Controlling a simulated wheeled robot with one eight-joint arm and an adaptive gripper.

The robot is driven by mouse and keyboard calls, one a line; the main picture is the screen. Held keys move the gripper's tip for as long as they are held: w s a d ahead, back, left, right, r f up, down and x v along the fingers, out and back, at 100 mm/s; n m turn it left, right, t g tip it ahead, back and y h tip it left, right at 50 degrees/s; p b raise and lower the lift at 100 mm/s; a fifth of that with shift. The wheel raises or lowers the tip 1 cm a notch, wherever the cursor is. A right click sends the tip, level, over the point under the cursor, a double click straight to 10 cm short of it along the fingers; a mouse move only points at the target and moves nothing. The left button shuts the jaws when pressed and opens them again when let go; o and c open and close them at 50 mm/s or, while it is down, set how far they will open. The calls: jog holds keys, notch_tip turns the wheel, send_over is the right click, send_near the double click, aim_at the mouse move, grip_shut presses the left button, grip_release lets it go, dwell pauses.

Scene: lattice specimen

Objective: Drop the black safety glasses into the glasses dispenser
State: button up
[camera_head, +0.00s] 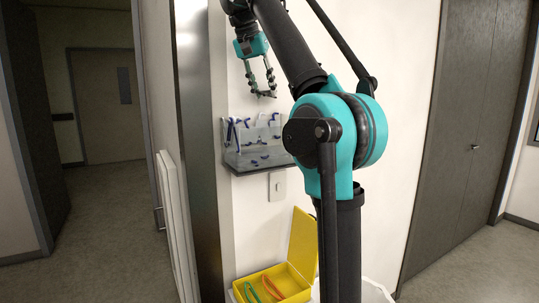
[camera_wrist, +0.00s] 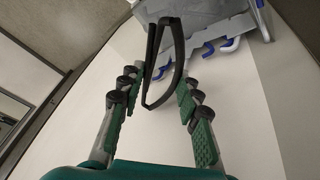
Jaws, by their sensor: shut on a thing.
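My gripper (camera_head: 262,91) is raised in front of the wall, above the glasses dispenser (camera_head: 230,158). In the wrist view my gripper (camera_wrist: 158,86) is shut on the black safety glasses (camera_wrist: 150,62), whose thin dark frame runs up from between the fingers toward the dispenser (camera_wrist: 188,17). The dispenser is a clear, grey-edged wall box holding several glasses with blue parts. In the head view the black glasses are too small to make out clearly at the fingertips. The exact gap between the glasses and the dispenser cannot be told.
A yellow open box (camera_head: 289,283) with orange and green items stands below the dispenser, its lid (camera_head: 302,240) raised. A light switch (camera_head: 277,185) is on the wall under the dispenser. A metal-edged wall corner (camera_head: 205,150) stands close to the left. Grey doors (camera_head: 468,130) are at right.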

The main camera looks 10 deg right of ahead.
jog(key=o, duration=1.1)
jog(key=shift+o, duration=0.2)
jog(key=shift+r, duration=0.15)
jog(key=shift+v, duration=1)
jog(key=s+a, duration=0.8)
jog(key=a, duration=0.1)
jog(key=shift+a+r, duration=0.25)
jog(key=shift+r, duration=0.05)
jog(key=shift+s+a, duration=0.1)
